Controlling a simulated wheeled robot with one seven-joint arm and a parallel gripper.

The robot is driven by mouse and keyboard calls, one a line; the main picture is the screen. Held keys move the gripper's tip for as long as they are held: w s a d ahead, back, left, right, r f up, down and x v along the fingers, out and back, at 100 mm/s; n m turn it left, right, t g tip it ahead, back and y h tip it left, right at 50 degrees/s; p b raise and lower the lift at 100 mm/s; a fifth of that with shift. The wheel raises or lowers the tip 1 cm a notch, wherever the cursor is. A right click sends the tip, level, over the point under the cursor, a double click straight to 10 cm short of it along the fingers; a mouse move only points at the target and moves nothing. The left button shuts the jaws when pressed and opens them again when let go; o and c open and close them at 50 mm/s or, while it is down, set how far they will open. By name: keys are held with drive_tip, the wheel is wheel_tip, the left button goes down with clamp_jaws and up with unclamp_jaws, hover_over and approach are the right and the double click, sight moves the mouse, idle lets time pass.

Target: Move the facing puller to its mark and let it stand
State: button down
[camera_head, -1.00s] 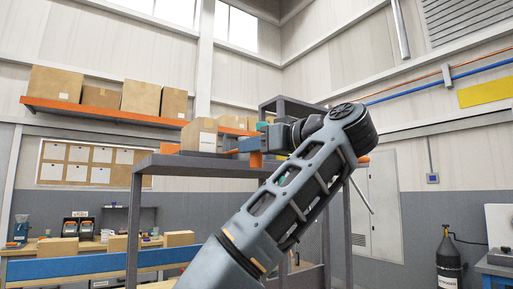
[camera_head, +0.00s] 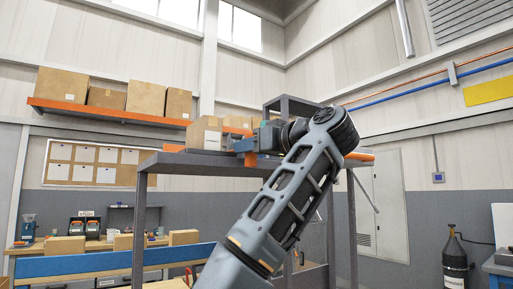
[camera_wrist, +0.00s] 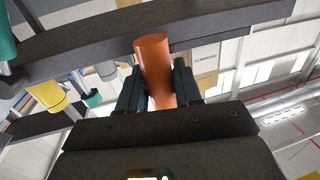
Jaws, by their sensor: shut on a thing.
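My gripper (camera_wrist: 160,88) is shut on an orange cylinder in the wrist view, which I take to be the facing puller (camera_wrist: 155,62). The cylinder stands up between the two dark fingers, and its lower end is hidden behind the gripper body. In the head view my gripper (camera_head: 255,143) is at the top of a grey metal rack (camera_head: 205,162), with an orange part (camera_head: 251,159) just under it. I cannot tell whether the puller touches the rack. I cannot make out a mark in either view.
A cardboard box (camera_head: 205,134) stands on the rack just left of my gripper. Orange pieces lie at the rack's left (camera_head: 173,148) and right (camera_head: 360,156). In the wrist view, yellow (camera_wrist: 47,96) and teal (camera_wrist: 92,97) parts are at left, close to dark rack beams (camera_wrist: 215,32).

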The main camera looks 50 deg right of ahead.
drive_tip(key=shift+w, duration=0.1)
drive_tip(key=c, duration=0.9)
unclamp_jaws()
drive_tip(key=shift+w, duration=0.1)
drive_tip(key=s, duration=0.7)
drive_tip(key=shift+s+a+p, duration=0.3)
drive_tip(key=shift+s+p, duration=0.1)
